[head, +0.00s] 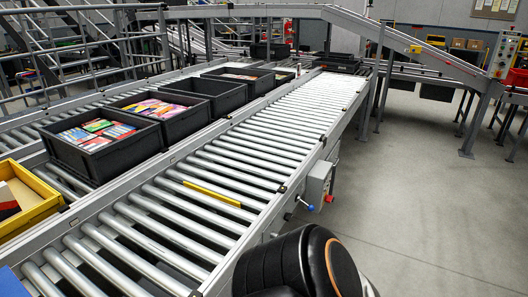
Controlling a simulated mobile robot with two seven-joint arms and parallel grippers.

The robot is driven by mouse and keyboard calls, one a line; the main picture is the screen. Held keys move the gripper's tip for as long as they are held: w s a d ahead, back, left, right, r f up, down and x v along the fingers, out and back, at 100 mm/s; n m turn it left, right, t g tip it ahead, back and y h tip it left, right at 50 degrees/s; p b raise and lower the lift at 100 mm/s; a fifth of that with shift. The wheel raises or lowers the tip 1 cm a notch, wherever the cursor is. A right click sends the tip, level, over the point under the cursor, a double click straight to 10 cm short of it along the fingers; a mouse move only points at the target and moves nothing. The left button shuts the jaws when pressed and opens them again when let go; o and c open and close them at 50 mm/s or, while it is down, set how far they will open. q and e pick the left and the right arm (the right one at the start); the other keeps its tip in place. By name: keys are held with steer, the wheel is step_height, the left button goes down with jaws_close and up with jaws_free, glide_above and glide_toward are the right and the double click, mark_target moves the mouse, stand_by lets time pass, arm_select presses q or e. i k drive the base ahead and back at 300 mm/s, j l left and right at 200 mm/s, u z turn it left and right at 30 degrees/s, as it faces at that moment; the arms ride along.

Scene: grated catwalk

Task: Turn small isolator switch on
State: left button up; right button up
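A small grey box (319,184) is fixed to the right side of the near roller conveyor. It looks like the small isolator switch. A small red part (329,198) shows at its lower right, and a thin lever with a blue ball end (310,208) sticks out at its lower left. The box is too small here to tell whether it is on or off. Neither of my grippers shows. A black rounded part with an orange ring at the bottom centre seems to be mine, in front of and below the box.
The roller conveyor (250,150) carries a yellow strip (212,194). Black crates, one being this crate (100,160), and a yellow crate (40,210) stand along its left. A control panel (503,55) is at the far right. The grey floor (420,200) right of the conveyor is clear.

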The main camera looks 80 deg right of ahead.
mark_target(328, 199)
steer(key=z, duration=3.05)
steer(key=i+l+u, duration=0.1)
steer(key=u, duration=0.35)
steer(key=i+l+u, duration=0.25)
steer(key=l, duration=0.15)
steer(key=i+l+u, duration=0.25)
steer(key=l, duration=0.15)
steer(key=i+l, duration=0.15)
steer(key=l, duration=0.2)
steer(key=i+l+u, duration=0.1)
steer(key=l, duration=0.25)
steer(key=i+l, duration=0.2)
steer(key=l, duration=0.15)
steer(key=i+l, duration=0.1)
steer(key=l, duration=0.25)
steer(key=i+l+u, duration=0.1)
steer(key=l, duration=0.3)
steer(key=i, duration=0.05)
